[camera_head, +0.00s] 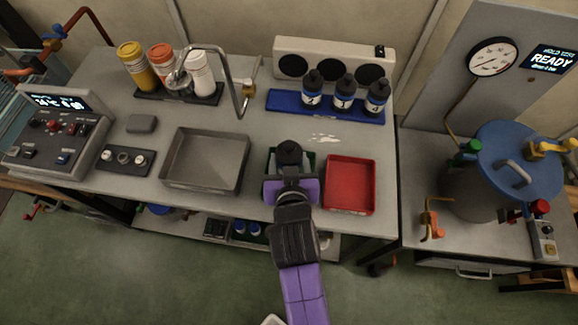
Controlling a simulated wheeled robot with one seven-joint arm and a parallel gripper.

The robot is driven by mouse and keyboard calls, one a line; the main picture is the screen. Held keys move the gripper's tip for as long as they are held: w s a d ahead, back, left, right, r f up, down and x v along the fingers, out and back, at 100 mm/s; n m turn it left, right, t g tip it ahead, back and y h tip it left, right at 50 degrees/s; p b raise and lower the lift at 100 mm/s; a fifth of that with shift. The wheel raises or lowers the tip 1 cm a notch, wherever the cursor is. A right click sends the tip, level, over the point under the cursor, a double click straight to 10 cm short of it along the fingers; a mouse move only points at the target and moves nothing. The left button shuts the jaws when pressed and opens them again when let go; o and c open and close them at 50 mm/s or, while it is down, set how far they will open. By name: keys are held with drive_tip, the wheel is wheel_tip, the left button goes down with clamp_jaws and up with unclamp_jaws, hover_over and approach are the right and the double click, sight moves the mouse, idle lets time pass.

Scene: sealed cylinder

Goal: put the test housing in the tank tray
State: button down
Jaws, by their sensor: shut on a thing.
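My gripper (290,180) reaches over the workbench from the front. It is shut on a dark rounded piece (289,152), which looks to be the test housing. The gripper hides its lower part. Both are over a green-edged tray (269,163), which is mostly covered by my gripper. I cannot tell whether the piece touches this tray or hangs above it. A red tray (350,186) lies just to the right and looks empty. No label shows which tray is the tank tray.
A grey basin (205,160) under a curved faucet (240,95) is to the left. Several dark bottles (343,92) stand on a blue tray behind. A blue-lidded tank (515,160) with a gauge (492,57) is at right. A READY display (552,60) is lit.

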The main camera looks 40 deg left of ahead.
drive_tip(key=shift+f, duration=1.9)
drive_tip(key=shift+f, duration=0.15)
drive_tip(key=c, duration=0.5)
unclamp_jaws()
drive_tip(key=v, duration=1.2)
drive_tip(key=shift+b, duration=0.45)
